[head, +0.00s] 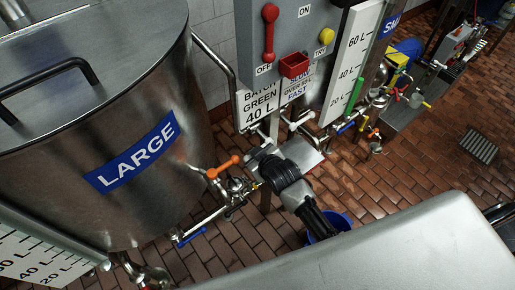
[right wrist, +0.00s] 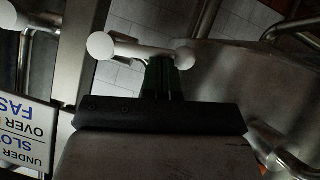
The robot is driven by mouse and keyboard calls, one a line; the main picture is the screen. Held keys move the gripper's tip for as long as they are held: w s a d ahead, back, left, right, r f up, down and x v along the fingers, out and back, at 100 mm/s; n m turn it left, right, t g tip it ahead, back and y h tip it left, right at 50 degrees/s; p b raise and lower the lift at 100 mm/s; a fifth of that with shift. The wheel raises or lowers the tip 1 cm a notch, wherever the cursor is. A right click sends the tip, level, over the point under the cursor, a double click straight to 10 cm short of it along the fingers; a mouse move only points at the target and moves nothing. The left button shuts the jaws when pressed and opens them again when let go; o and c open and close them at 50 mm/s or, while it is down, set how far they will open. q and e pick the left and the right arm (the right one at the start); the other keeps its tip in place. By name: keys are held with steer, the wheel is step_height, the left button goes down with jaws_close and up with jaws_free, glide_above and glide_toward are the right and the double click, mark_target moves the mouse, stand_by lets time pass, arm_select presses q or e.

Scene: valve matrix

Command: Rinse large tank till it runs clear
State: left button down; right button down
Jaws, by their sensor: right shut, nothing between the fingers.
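The large steel tank (head: 100,110) fills the left of the head view and bears a blue LARGE label (head: 132,153). Below its right side are a valve with an orange handle (head: 223,167) and a lower valve with a blue handle (head: 191,237). My right arm reaches in from the lower right, its dark wrist beside the orange-handled valve. In the right wrist view the right gripper (right wrist: 168,75) is shut and empty, its dark fingers close to a pale pipe piece with round ends (right wrist: 140,49). Whether they touch cannot be told. The left gripper is not in view.
A grey control box (head: 290,30) with a red lever (head: 269,32) and yellow knob (head: 327,36) hangs behind. A blue bucket (head: 328,226) stands on the brick floor, partly hidden by my arm. Pipes and a small tank's gauge board (head: 352,55) crowd the right. Floor at far right is clearer.

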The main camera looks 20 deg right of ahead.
step_height(320, 180, down, 4)
steer(key=n+h+b, duration=0.1)
steer(key=n+t+h+b, duration=0.1)
steer(key=shift+d+r+n+t+h, duration=0.1)
steer(key=shift+r+n+t+h, duration=0.1)
steer(key=shift+n+t+h, duration=0.15)
steer(key=shift+d+f, duration=0.1)
steer(key=shift+f, duration=0.05)
stand_by(0.6)
stand_by(3.7)
